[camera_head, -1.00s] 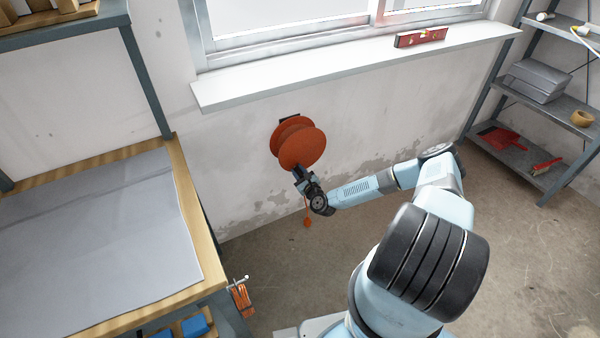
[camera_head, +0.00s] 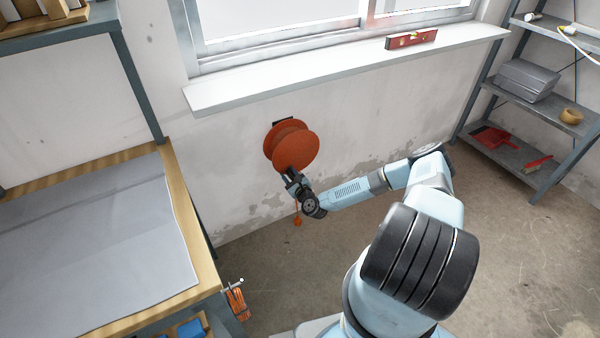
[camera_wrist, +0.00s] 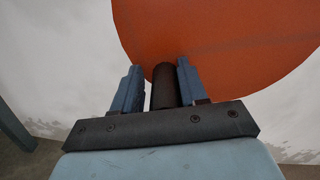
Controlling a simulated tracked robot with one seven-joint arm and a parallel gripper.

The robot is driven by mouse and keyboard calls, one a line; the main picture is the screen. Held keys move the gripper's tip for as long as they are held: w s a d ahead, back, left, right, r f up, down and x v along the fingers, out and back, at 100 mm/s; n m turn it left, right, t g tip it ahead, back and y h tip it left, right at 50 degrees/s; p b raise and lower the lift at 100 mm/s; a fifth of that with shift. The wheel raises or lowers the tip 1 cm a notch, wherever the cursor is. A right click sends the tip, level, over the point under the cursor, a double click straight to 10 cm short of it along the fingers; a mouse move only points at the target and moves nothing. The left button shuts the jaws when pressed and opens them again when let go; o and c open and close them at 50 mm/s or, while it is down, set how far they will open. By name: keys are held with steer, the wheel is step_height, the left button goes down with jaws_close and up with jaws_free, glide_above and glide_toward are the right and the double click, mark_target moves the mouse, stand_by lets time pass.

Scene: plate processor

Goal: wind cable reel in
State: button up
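The orange cable reel (camera_head: 296,148) is mounted on the wall below the window sill. Its round disc fills the top of the wrist view (camera_wrist: 220,45). An orange cable end with a plug (camera_head: 297,221) hangs below the reel, beside my wrist. My gripper (camera_head: 289,174) is at the lower edge of the front disc. In the wrist view, a black cylindrical handle (camera_wrist: 165,87) stands out from the disc between my two blue-grey fingers. A narrow gap shows at the left finger; the right finger is very close to the handle. The fingers look open around it.
A workbench (camera_head: 182,215) with a grey sheet stands at the left. The window sill (camera_head: 300,75) juts out above the reel and holds a red level (camera_head: 411,39). A shelf rack (camera_head: 525,105) stands at the right.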

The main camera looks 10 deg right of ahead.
steer(key=v, duration=1.3)
steer(key=shift+s+d, duration=0.25)
steer(key=shift+s, duration=0.1)
steer(key=shift+r, duration=0.1)
steer(key=w+a+n, duration=0.1)
steer(key=w, duration=0.3)
steer(key=w+a+n, duration=0.1)
steer(key=w, duration=0.3)
steer(key=w+a, duration=0.1)
steer(key=w, duration=0.3)
steer(key=shift+w+a+r+n, duration=0.15)
steer(key=shift+w+a+n, duration=0.15)
steer(key=shift+n, duration=0.1)
steer(key=shift+s, duration=0.1)
jaws_close()
stand_by(0.3)
